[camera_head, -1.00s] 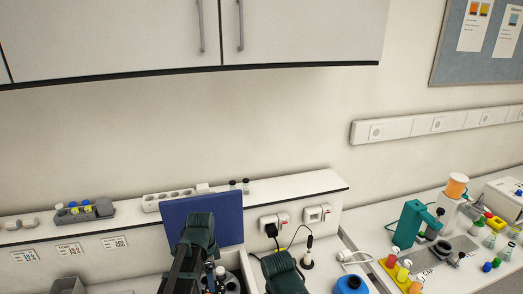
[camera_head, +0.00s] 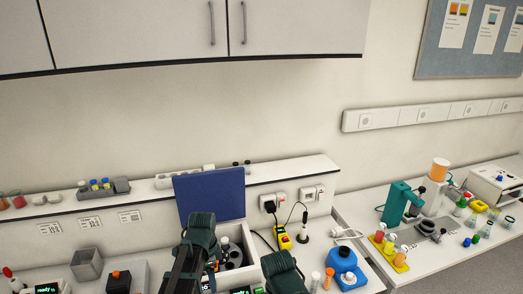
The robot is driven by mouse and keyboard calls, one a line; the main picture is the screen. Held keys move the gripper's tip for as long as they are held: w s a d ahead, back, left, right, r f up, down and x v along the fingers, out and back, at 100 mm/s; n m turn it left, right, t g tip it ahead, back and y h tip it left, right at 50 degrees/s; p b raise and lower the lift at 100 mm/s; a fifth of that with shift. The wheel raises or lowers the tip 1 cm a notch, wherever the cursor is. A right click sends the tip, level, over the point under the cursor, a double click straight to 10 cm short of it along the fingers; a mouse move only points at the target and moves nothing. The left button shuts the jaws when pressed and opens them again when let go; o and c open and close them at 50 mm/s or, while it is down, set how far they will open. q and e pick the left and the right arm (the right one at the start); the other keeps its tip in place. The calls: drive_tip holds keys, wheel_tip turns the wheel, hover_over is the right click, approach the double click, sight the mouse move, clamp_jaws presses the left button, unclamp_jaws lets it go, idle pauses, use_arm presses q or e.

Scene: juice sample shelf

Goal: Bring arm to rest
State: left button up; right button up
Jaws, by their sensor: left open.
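My left arm, black with a dark green joint, rises from the bottom centre in the head view and bends over near an open white box (camera_head: 250,262). My left gripper (camera_head: 212,268) is small and partly hidden behind the arm, by the box's left side. It is open, and I see nothing held in it. A dark green part of my right arm shows at the bottom, right of the box; the right gripper is out of view.
The box has a raised blue lid (camera_head: 209,195) and dark round items inside. A yellow device (camera_head: 283,238) is behind. A wall shelf (camera_head: 150,190) runs along the back. A teal microscope-like device (camera_head: 396,204) stands on the right bench.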

use_arm(q)
drive_tip(key=s+d+f+n+b, duration=0.3)
drive_tip(key=s+f+b, duration=0.1)
drive_tip(key=f+b, duration=0.3)
drive_tip(key=s+d+f+n+b, duration=0.3)
drive_tip(key=s+f+b, duration=0.2)
drive_tip(key=f+b, duration=0.2)
drive_tip(key=s+d+f+n+y+b, duration=0.1)
drive_tip(key=s+d+f+n+b, duration=0.3)
drive_tip(key=f+b, duration=0.3)
drive_tip(key=shift+s+f, duration=0.2)
drive_tip(key=shift+f, duration=0.3)
